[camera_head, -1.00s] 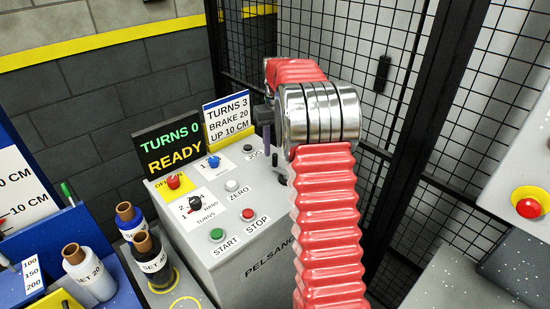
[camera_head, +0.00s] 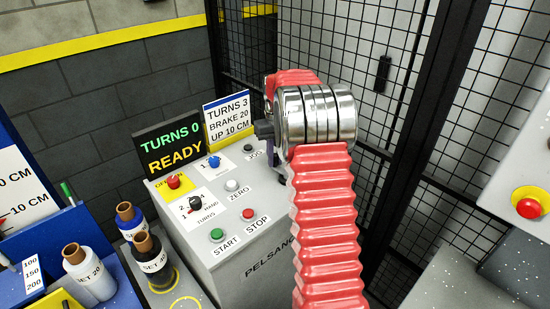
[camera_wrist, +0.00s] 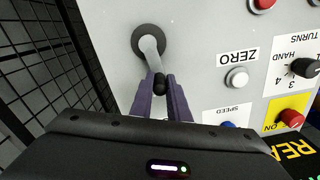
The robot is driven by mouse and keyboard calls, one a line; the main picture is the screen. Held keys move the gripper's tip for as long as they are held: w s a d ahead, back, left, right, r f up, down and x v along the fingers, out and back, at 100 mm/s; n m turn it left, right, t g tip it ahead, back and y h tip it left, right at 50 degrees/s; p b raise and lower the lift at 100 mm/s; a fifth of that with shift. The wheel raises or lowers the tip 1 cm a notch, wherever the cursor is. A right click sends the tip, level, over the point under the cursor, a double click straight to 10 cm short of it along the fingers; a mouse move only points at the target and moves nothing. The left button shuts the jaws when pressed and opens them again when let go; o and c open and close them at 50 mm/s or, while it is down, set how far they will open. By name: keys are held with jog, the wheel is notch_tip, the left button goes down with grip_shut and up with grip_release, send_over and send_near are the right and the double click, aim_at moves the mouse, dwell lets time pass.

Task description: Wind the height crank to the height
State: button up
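The height crank shows in the wrist view: a dark round hub (camera_wrist: 148,39), a grey arm (camera_wrist: 152,58) and a black knob (camera_wrist: 160,84) at its end. My gripper (camera_wrist: 160,77) has its two purple fingers on either side of the knob, close against it, and looks shut on it. In the head view my gripper (camera_head: 264,134) is at the right side of the grey control box (camera_head: 243,270), and my arm hides most of the crank. The display (camera_head: 172,144) reads TURNS 0, READY. The sign (camera_head: 228,116) reads TURNS 3, BRAKE 20, UP 10 CM.
The box carries START (camera_head: 217,235), STOP (camera_head: 248,214) and ZERO (camera_head: 232,185) buttons and a turns selector (camera_head: 195,203). Black mesh fencing (camera_head: 400,60) stands close behind and right of my arm. Labelled bottles (camera_head: 153,262) stand left of the box.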

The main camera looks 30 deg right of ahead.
grip_shut()
jog(key=shift+d+m, duration=0.35)
jog(key=shift+m, duration=0.35)
jog(key=shift+w, duration=0.1)
jog(key=o, duration=0.5)
grip_release()
jog(key=shift+o, duration=0.2)
notch_tip(320, 180, up, 14)
jog(key=shift+f, duration=0.15)
jog(key=shift+d, duration=0.1)
